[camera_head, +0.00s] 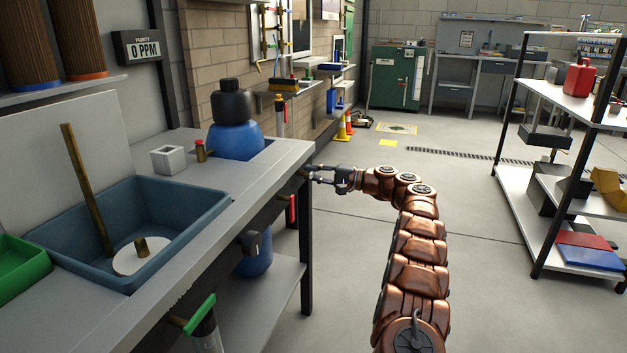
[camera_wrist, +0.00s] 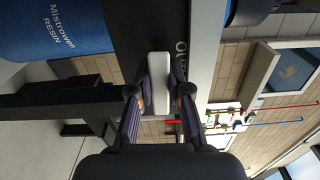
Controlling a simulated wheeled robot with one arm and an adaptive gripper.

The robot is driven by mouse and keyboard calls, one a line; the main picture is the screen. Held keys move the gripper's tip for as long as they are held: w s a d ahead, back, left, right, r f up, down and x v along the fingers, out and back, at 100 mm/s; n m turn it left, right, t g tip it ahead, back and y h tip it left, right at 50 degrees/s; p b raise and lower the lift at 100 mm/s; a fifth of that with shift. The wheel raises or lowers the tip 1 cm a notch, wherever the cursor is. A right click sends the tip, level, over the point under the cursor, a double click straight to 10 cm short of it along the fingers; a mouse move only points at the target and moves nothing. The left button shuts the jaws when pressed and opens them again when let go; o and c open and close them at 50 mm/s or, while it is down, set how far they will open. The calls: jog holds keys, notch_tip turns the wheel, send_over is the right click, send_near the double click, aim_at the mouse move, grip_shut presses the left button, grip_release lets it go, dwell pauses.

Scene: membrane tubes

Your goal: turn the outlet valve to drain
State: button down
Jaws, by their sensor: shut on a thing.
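My gripper (camera_head: 312,174) is at the far end of the bench front. In the wrist view its two fingers (camera_wrist: 161,88) are closed on the sides of a pale grey bar-shaped handle, the outlet valve (camera_wrist: 160,68). A partly hidden label beside it begins with "OU". The head view is too coarse to show the valve's angle, and my fingers cover much of it.
A blue resin tank (camera_wrist: 50,28) stands below. A blue sink (camera_head: 190,225) is set in the bench. Open floor lies to the right, before a shelf (camera_head: 512,195).

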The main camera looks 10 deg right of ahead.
jog(key=shift+n, duration=0.4)
jog(key=c, duration=1.1)
grip_release()
jog(key=v, duration=1.2)
jog(key=shift+r, duration=0.1)
